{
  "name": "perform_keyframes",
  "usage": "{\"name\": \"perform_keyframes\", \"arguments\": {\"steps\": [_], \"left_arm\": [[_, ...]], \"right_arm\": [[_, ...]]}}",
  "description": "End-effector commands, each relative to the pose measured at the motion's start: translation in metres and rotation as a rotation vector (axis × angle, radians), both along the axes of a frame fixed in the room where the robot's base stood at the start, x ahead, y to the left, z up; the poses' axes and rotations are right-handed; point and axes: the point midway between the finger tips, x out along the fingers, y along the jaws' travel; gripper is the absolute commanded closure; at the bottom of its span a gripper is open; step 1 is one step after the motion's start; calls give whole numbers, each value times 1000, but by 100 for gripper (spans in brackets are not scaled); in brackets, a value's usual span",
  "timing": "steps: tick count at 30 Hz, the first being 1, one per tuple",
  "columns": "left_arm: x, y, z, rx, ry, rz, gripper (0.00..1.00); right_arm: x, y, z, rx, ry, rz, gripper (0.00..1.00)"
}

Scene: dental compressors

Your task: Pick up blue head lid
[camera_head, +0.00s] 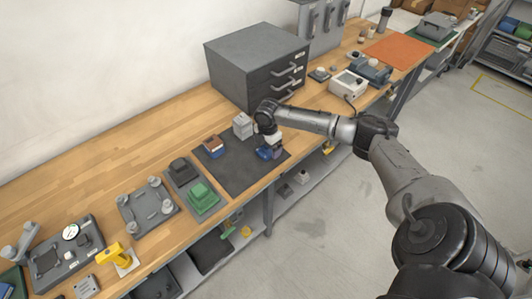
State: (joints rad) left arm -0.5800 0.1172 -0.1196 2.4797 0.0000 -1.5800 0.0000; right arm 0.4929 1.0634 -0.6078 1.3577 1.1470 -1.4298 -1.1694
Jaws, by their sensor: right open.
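A small blue part (264,153), which looks like the blue head lid, lies on the dark grey mat (238,180) near the bench's front edge. My right gripper (275,147) points down right at this blue part and is open. The gripper partly covers the part's right side, and I cannot tell whether the fingers touch it. A second piece, blue below and reddish brown on top (214,147), sits at the mat's left back corner. My left gripper is not in view.
A grey block (242,126) stands on the mat behind the gripper. A dark grey drawer cabinet (255,65) stands behind it. Green (201,196) and grey parts lie to the left. A white box (348,84) stands to the right. The mat's front left is clear.

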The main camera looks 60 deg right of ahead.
Motion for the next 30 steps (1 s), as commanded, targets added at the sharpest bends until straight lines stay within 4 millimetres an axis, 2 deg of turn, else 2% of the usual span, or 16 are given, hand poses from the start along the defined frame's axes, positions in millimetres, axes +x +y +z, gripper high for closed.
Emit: {"name": "perform_keyframes", "arguments": {"steps": [3, 10, 27, 30], "left_arm": [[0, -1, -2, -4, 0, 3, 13], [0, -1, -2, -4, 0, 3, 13], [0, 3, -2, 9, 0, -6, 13], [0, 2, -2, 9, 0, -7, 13]], "right_arm": [[0, 1, -12, 0, 2, 1, 8], [0, 0, -12, -1, 0, 1, 9], [0, 0, -12, -1, 0, 0, 64], [0, 0, -11, -1, -1, 0, 66]]}}
